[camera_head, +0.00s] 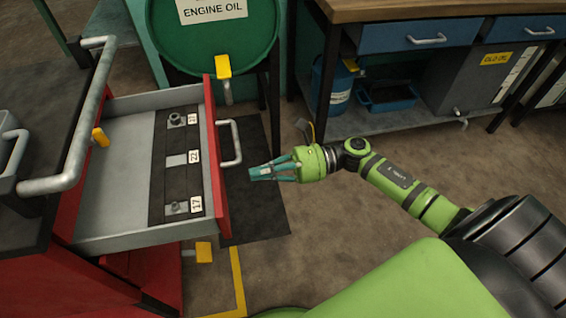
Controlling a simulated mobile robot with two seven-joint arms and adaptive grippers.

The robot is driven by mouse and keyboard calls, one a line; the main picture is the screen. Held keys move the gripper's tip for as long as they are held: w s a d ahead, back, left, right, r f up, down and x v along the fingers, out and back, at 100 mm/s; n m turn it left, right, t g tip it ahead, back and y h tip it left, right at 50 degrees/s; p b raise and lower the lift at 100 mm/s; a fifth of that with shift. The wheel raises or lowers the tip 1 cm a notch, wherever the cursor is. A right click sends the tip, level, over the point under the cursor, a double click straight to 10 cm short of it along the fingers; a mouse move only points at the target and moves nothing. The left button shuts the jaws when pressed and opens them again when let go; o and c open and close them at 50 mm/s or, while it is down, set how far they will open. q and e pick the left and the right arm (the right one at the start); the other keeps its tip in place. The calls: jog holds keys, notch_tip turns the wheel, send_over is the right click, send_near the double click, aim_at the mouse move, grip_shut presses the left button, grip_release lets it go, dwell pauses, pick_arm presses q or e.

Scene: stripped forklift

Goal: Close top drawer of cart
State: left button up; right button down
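The red cart (60,275) stands at the left with a dark top and a grey tube rail. Its top drawer (120,180) is pulled out to the right, with a grey tray and a red front (215,160). A light grey bar handle (234,143) is on the front's outer face. In the drawer lie a few sockets (176,120) beside number labels. My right gripper (254,173) points left toward the drawer front, a little right of and below the handle, and looks apart from it. Its teal fingers look close together, but whether they are shut is unclear. My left gripper is not in view.
A green engine oil drum (215,35) stands behind the drawer. A workbench (430,10) with blue drawers (420,35) is at the back right, with a lower shelf (400,120). A dark mat (255,200) lies on the floor. The brown floor right of it is open.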

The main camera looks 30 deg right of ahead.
aim_at(192, 194)
jog(key=p+x, duration=0.1)
jog(key=x, duration=0.3)
jog(key=shift+a+r, duration=0.15)
jog(key=shift+a, duration=0.05)
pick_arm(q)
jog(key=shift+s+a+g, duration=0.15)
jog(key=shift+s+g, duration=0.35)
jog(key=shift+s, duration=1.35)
pick_arm(e)
jog(key=shift+w+a, duration=0.2)
jog(key=shift+a, duration=0.3)
